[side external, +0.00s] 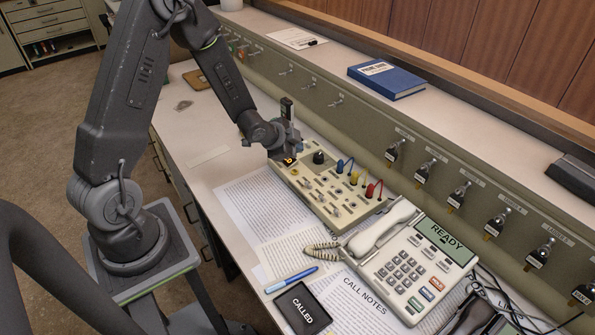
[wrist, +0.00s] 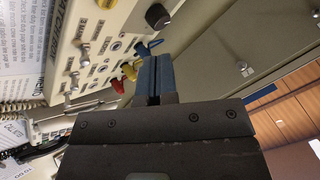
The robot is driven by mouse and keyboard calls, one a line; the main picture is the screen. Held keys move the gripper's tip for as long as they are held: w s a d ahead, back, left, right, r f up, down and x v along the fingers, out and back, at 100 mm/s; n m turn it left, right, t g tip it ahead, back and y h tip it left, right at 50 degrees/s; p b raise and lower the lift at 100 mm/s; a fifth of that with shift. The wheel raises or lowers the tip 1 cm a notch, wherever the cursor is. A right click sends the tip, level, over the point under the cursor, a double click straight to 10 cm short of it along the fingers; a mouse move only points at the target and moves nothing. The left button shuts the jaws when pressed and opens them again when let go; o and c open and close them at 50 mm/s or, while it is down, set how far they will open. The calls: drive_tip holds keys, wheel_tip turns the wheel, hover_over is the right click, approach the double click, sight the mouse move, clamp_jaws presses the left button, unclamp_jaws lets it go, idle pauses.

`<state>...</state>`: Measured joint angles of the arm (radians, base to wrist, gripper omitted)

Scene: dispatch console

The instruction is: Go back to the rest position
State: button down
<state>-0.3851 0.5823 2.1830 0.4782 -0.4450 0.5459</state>
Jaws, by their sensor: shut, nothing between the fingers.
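My gripper (side external: 289,160) is over the back left part of the beige switch panel (side external: 345,222) in the side view, close to a small lit orange display. In the wrist view my gripper (wrist: 153,75) has its two blue fingers together with nothing between them. The fingertips appear close to the blue, yellow and red plugs (wrist: 130,71) in that view; I cannot tell the gap. A black knob (side external: 319,157) on the panel stands just right of the gripper. No marked rest position shows.
A desk phone (side external: 420,262) reading READY stands right of the panel.

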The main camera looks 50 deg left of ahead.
drive_tip(key=s+d+r+n+g+y, duration=0.1)
drive_tip(key=s+d+r+n, duration=0.15)
drive_tip(key=r, duration=0.55)
drive_tip(key=s+d+r+n+g, duration=0.1)
drive_tip(key=s+d+r+n, duration=0.2)
drive_tip(key=r, duration=0.5)
drive_tip(key=s+d+r+n+h, duration=0.1)
drive_tip(key=s+d+r, duration=0.2)
drive_tip(key=s, duration=0.6)
drive_tip(key=s+d+r+n+g+h, duration=0.1)
drive_tip(key=s+d+r, duration=0.3)
drive_tip(key=s, duration=0.5)
drive_tip(key=shift+d+r+g, duration=0.3)
drive_tip(key=shift+d, duration=0.6)
